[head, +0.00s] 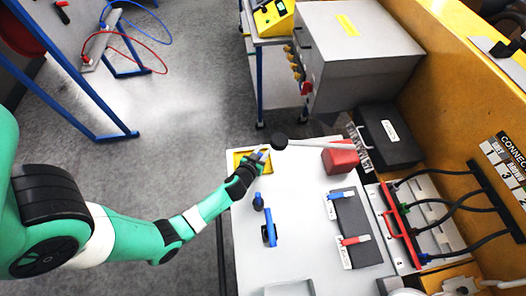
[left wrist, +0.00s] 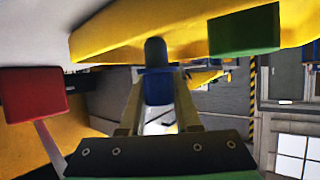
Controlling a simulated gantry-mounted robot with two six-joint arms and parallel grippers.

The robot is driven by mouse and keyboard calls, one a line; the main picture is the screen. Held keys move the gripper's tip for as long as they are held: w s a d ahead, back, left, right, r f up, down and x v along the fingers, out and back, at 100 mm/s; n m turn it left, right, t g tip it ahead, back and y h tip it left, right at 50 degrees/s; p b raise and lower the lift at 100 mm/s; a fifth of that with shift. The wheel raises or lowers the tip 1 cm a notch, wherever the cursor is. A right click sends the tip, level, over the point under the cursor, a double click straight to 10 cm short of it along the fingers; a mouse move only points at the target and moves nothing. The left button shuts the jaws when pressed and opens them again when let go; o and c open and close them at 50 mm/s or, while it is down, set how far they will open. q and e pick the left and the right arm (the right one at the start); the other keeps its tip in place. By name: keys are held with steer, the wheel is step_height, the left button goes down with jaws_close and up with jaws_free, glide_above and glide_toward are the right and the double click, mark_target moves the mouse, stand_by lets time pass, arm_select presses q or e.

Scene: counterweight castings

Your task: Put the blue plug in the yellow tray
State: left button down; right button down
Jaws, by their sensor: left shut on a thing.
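The yellow tray (head: 238,158) lies at the far left corner of the white tabletop. It fills the top of the left wrist view (left wrist: 120,38), with a green block or patch (left wrist: 244,30) against it. My left gripper (head: 258,162) is at the tray, its fingers shut on a blue plug with a dark rounded end, clear in the left wrist view (left wrist: 157,88). The plug's end is close to the tray; whether it touches is unclear. My gripper partly covers the tray in the head view. My right gripper is not in view.
A red block (head: 341,155) with a white rod (head: 315,144) ending in a black knob (head: 279,143) is behind right. A dark panel (head: 355,230) and a cable board lie right.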

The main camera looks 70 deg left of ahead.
arm_select(q)
steer(key=shift+f, duration=0.1)
steer(key=c, duration=0.6)
jaws_free()
steer(key=shift+r, duration=0.25)
steer(key=p+v, duration=0.1)
steer(key=v, duration=1.1)
steer(key=shift+f, duration=0.1)
